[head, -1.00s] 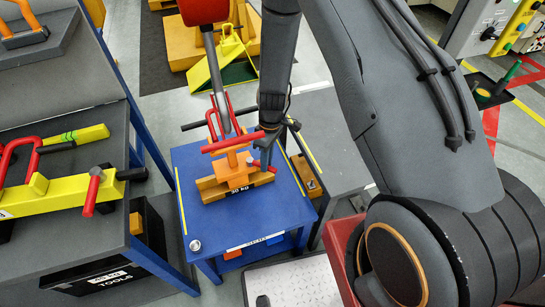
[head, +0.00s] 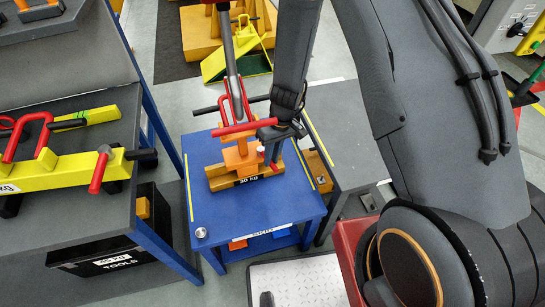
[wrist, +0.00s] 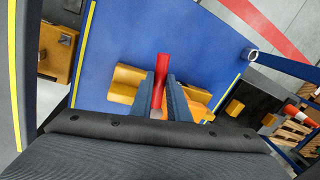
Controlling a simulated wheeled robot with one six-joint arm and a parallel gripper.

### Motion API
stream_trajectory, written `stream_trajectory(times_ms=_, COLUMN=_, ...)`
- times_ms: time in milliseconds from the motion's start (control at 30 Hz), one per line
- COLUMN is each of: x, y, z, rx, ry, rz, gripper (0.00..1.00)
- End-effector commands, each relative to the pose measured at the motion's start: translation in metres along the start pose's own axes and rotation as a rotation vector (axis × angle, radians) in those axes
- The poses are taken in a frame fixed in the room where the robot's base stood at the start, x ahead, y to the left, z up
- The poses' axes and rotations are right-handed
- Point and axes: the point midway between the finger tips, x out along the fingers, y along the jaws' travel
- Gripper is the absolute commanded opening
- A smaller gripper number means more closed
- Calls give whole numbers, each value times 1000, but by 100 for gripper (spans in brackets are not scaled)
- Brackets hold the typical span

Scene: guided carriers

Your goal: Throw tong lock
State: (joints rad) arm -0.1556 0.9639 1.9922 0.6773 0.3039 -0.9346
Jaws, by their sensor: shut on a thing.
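The tong (head: 238,152) is orange with red upper arms and a red crossbar. It sits on an orange block marked 30 KG (head: 225,181) on a blue table (head: 215,222). A grey rod (head: 230,55) comes down to its top. A small red lever, the lock (head: 273,166), shows low on the tong's right side. My gripper (head: 270,152) is at this side, its fingers pointing down. In the wrist view, the red lever (wrist: 162,68) stands between my two dark blue fingers (wrist: 160,100), which are shut on it. The grip's contact is partly hidden.
A grey bench (head: 70,215) with a yellow beam (head: 65,173) stands on the left. A grey table (head: 352,150) adjoins the blue one on the right. A black tools box (head: 110,258) is under the bench. A light mat (head: 300,282) lies in front.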

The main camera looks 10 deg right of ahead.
Motion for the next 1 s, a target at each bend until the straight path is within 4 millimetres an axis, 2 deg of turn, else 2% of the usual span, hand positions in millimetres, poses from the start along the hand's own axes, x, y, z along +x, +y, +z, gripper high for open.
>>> stream_trajectory(times_ms=300, x=0, y=0, z=-1, rx=-2, ry=1, rz=0, gripper=0)
stream_trajectory(times_ms=333, x=0, y=0, z=-1, rx=-2, ry=1, rz=0, gripper=20)
stream_trajectory(times_ms=400, x=0, y=0, z=-1, rx=-2, ry=1, rz=0, gripper=32)
stream_trajectory(times_ms=433, x=0, y=0, z=-1, rx=-2, ry=1, rz=0, gripper=34)
stream_trajectory(times_ms=767, x=-1, y=2, z=0, rx=-13, ry=-2, rz=0, gripper=34)
stream_trajectory(times_ms=867, x=-2, y=4, z=2, rx=-64, ry=-13, rz=0, gripper=34)
stream_trajectory(times_ms=1000, x=-4, y=8, z=5, rx=-222, ry=-45, rz=0, gripper=34)
